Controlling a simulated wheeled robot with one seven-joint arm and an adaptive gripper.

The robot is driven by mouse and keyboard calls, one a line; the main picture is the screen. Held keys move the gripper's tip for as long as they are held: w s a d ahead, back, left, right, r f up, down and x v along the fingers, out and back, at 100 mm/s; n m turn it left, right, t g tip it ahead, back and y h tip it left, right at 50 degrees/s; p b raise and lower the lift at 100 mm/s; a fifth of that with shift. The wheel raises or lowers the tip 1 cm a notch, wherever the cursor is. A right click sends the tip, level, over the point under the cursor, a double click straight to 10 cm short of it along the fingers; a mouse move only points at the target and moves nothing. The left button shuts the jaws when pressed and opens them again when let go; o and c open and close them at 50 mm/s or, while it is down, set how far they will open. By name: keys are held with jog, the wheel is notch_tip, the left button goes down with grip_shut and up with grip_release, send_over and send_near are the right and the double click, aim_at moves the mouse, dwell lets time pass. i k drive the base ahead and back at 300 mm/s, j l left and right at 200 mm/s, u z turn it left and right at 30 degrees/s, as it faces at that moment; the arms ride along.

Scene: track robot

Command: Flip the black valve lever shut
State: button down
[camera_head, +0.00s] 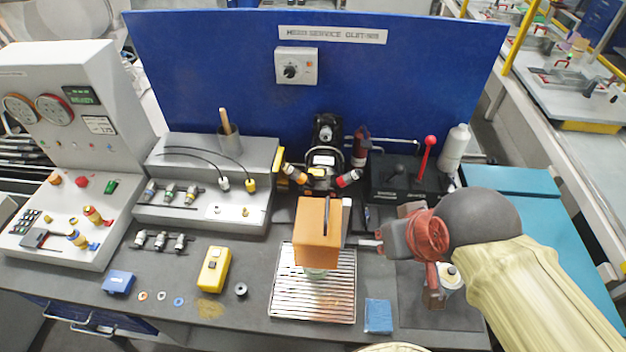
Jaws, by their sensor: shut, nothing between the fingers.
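An orange block (317,232) stands over the metal drip tray at the middle of the bench. A pale plate stands along the block's right side. My gripper (368,243) comes in from the right, shut and empty. Its narrow tip is close to the block's right side; I cannot tell whether it touches. A short dark lever (396,170) also shows on the black box at the back right.
The slotted drip tray (285,306) lies under the block. A red-knobbed lever (429,150) rises from the black box (405,190). A white bottle (455,147) stands behind. A yellow box (214,268) and a blue pad (378,316) lie on the bench. A blue panel closes the back.

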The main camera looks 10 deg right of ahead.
aim_at(399, 170)
jog(key=k+l+u, duration=0.1)
jog(key=l, duration=0.25)
jog(key=k+l, duration=0.25)
jog(key=k+l+u, duration=0.15)
jog(key=l, duration=0.3)
